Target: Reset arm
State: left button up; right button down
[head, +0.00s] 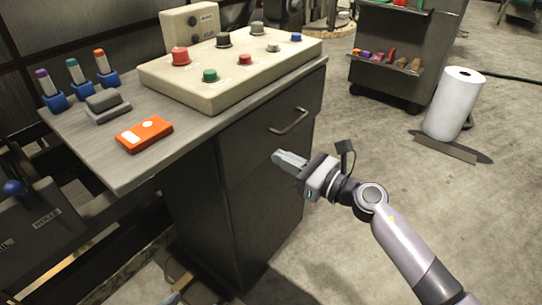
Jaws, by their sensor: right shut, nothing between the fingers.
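My right gripper (290,161) is in front of the dark cabinet (225,205), a little below its drawer handle (289,121). Its fingers are together with nothing between them, and its arm comes in from the lower right. A beige control panel (228,74) with several coloured buttons stands on the cabinet top, above and to the left of the gripper. My left gripper does not show.
An orange box (144,134), a grey block (106,106) and several markers in blue holders (80,82) are on the cabinet top. A white roll (454,104) and a dark cart (398,55) stand at the right. The floor between is clear.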

jog(key=s+d+f+m+t+h, duration=0.35)
jog(key=s+d+m+h, duration=0.35)
jog(key=m, duration=0.8)
jog(key=s+d+f+m+t+h, duration=0.25)
jog(key=s+d+f+m, duration=0.4)
jog(key=m, duration=0.85)
jog(key=s+d+f+m+g+h, duration=0.1)
jog(key=s+d+f+m+g, duration=0.2)
jog(key=s+f+m, duration=0.4)
jog(key=s+d+f+m+g+h, duration=0.25)
jog(key=s+m, duration=0.25)
jog(key=m, duration=0.3)
pick_arm(q)
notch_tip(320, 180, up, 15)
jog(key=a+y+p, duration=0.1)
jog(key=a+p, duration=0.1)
jog(key=p, duration=1.7)
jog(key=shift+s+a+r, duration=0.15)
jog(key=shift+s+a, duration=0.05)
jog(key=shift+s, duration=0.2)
pick_arm(e)
notch_tip(320, 180, up, 16)
jog(key=d, duration=0.1)
jog(key=shift+s+d+f, duration=0.15)
jog(key=shift+s+f, duration=0.05)
jog(key=shift+s, duration=0.05)
